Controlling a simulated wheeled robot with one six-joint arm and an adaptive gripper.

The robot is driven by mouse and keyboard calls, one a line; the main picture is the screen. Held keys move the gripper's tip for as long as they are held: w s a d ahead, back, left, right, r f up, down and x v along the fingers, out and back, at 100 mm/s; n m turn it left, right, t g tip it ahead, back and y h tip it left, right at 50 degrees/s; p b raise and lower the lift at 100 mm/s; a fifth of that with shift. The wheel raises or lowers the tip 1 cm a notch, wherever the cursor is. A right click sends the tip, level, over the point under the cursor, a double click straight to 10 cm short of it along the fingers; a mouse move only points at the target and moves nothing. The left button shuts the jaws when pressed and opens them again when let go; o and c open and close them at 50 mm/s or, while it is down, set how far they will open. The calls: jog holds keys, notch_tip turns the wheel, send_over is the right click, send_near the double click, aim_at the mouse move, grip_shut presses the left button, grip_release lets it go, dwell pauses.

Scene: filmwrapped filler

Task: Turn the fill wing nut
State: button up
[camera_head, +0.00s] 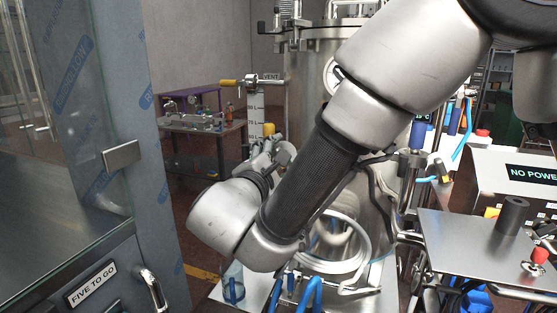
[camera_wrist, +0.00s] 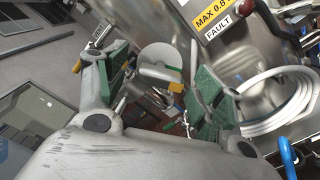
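My gripper (camera_wrist: 160,72) is open in the wrist view, its two green-padded fingers wide apart. A round pale disc (camera_wrist: 160,55) shows in the gap between them, with a grey bar-like part (camera_wrist: 158,73) and a yellow-tipped piece (camera_wrist: 177,87) in front of it. I cannot tell for sure which of these is the fill wing nut, and no finger clearly touches them. In the head view my gripper (camera_head: 275,155) is partly hidden behind my wrist, in front of the steel vessel (camera_head: 305,85). A yellow cap (camera_head: 268,128) shows just above it.
A yellow-handled valve (camera_head: 230,83) marked VENT sticks out left of the vessel. Coiled white hose (camera_head: 335,262) lies low by the vessel. A glass-fronted cabinet (camera_head: 70,220) stands at the left. A steel shelf (camera_head: 465,250) and a NO POWER box (camera_head: 515,180) are at the right.

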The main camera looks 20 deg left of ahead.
jog(key=s, duration=1.2)
jog(key=shift+a, duration=0.45)
jog(key=d+f+g+h, duration=0.3)
jog(key=d+f+g, duration=0.2)
jog(key=d+f, duration=0.25)
jog(key=w+d+f+m+g+h, duration=0.1)
jog(key=w+d+m+g, duration=0.2)
jog(key=d, duration=0.6)
jog(key=d+f+m+g+h, duration=0.1)
jog(key=d+m+g, duration=0.2)
jog(key=d+g, duration=0.5)
jog(key=s+d+r+m+y, duration=0.2)
jog(key=d+m, duration=0.3)
jog(key=d, duration=0.4)
jog(key=s+d+r+m+t+y, duration=0.1)
jog(key=s+d+r+m+y, duration=0.1)
jog(key=d+m, duration=0.4)
jog(key=s+d+r+m+t+y, duration=0.1)
jog(key=d+m, duration=0.5)
jog(key=d, duration=0.8)
notch_tip(320, 180, up, 2)
jog(key=shift+s+r+y, duration=0.25)
jog(key=shift+s+y, duration=0.35)
jog(key=shift+s, duration=0.25)
